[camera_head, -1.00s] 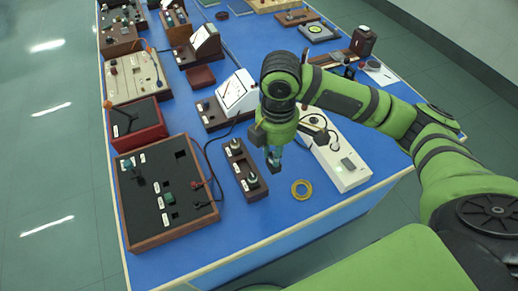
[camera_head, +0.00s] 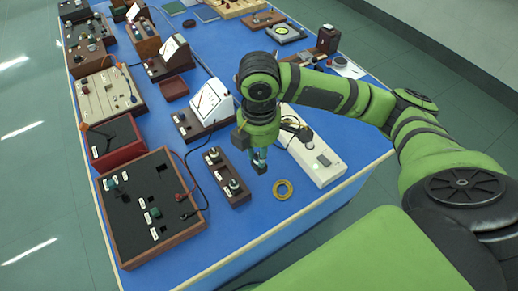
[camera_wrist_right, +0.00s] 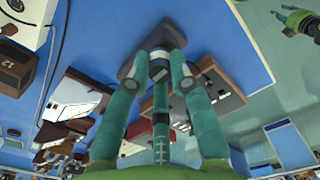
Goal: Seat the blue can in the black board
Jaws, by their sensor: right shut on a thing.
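My right gripper (camera_head: 259,165) is shut on the blue can (camera_wrist_right: 161,118), which shows as a blue and dark cylinder between the teal fingers in the right wrist view. In the head view the gripper hangs over the blue bench, right of a small wooden block with round fittings; the fingers largely hide the can. The black board (camera_head: 135,223), in a wooden frame, lies at lower left, well apart from the can. It carries green parts, white labels and a dark square opening. A green arm part at the wrist view's top right looks like my left gripper (camera_wrist_right: 298,20); its fingers are unclear.
The wooden block (camera_head: 238,198) stands between gripper and board. A yellow ring (camera_head: 283,189) lies near the front edge. A white box (camera_head: 316,160) is right of the gripper. A red-brown box (camera_head: 116,143) and a cable stand behind the board. Bare blue bench lies in front of the block.

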